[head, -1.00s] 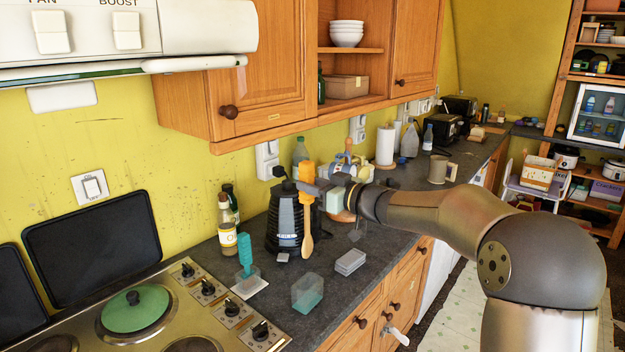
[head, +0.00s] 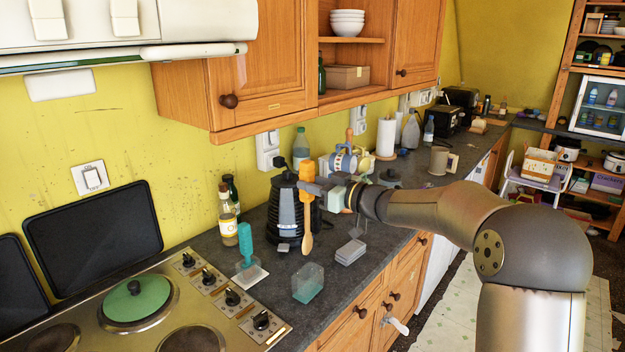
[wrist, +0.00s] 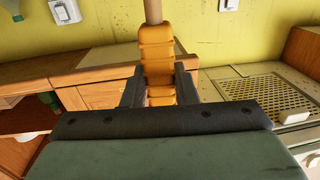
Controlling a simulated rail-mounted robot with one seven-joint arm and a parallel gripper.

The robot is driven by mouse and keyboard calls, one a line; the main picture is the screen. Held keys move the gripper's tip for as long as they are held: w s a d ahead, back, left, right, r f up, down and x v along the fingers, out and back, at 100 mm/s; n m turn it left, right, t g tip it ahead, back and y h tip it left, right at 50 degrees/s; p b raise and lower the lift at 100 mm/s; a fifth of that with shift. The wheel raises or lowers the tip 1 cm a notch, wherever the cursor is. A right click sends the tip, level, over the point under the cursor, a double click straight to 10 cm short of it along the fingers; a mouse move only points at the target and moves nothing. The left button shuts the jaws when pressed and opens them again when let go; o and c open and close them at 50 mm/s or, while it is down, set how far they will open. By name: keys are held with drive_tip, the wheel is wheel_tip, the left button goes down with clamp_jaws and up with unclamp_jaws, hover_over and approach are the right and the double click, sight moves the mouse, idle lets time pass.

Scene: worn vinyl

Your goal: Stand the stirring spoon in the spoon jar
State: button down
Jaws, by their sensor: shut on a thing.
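The stirring spoon (head: 307,200) has an orange handle and a pale wooden bowl end. My gripper (head: 308,188) is shut on the handle, and the spoon hangs upright, bowl down, in front of the black kettle. In the wrist view the orange handle (wrist: 158,60) sits between my two dark fingers. A clear open-topped container with teal at its bottom (head: 308,284), probably the spoon jar, stands on the counter below the spoon. The spoon's lower end appears above and apart from it. The wrist view does not show this container.
The black kettle (head: 284,212) stands right behind the spoon. A teal-handled thing in a clear holder (head: 246,255) is left of the container, and a grey stacked block (head: 350,252) is right of it. Bottles (head: 228,218) and the hob (head: 180,310) are further left.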

sight(310, 230)
wheel_tip(310, 230, down, 13)
drive_tip(key=b, duration=0.6)
idle(0.7)
drive_tip(key=shift+f+b, duration=0.3)
drive_tip(key=shift+b, duration=0.05)
drive_tip(key=c, duration=1.1)
unclamp_jaws()
drive_tip(key=shift+r, duration=0.1)
drive_tip(key=b+v, duration=0.2)
drive_tip(key=v, duration=1.5)
drive_tip(key=shift+d, duration=0.2)
